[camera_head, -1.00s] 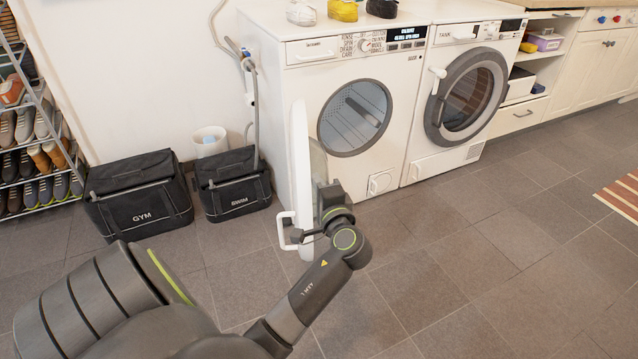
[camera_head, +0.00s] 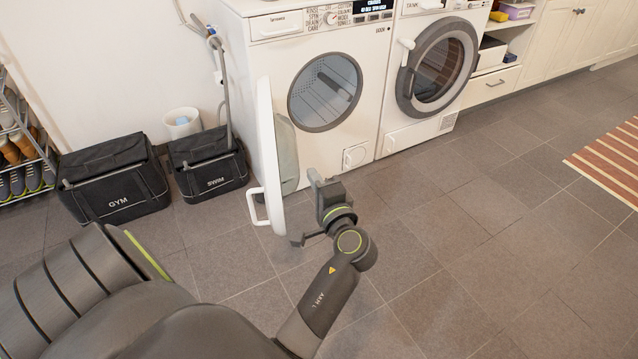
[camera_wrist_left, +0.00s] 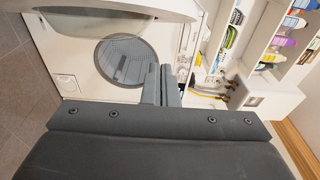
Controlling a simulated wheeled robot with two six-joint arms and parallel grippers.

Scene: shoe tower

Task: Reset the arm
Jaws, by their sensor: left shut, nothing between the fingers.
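My left gripper (camera_head: 318,186) is in front of the left washing machine (camera_head: 262,70), just right of its open white door (camera_head: 266,140). Its two dark fingers (camera_wrist_left: 161,84) lie together in the left wrist view, shut with nothing between them. The washer's round opening shows an empty drum (camera_head: 326,90). The drum also shows beyond the fingers in the left wrist view (camera_wrist_left: 125,62). The door stands swung out, with a white handle (camera_head: 256,207) on its left side. In the head view, a gap of floor shows between door and gripper, though the distance is hard to tell. My right gripper is not in view.
A second washing machine (camera_head: 400,110) with its door shut stands to the right. Black GYM (camera_head: 115,178) and SWIM (camera_head: 207,162) bags, a white bin (camera_head: 182,122) and a shoe rack (camera_head: 22,150) are at left. Tiled floor (camera_head: 480,215) is clear at right, up to a striped rug (camera_head: 610,163).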

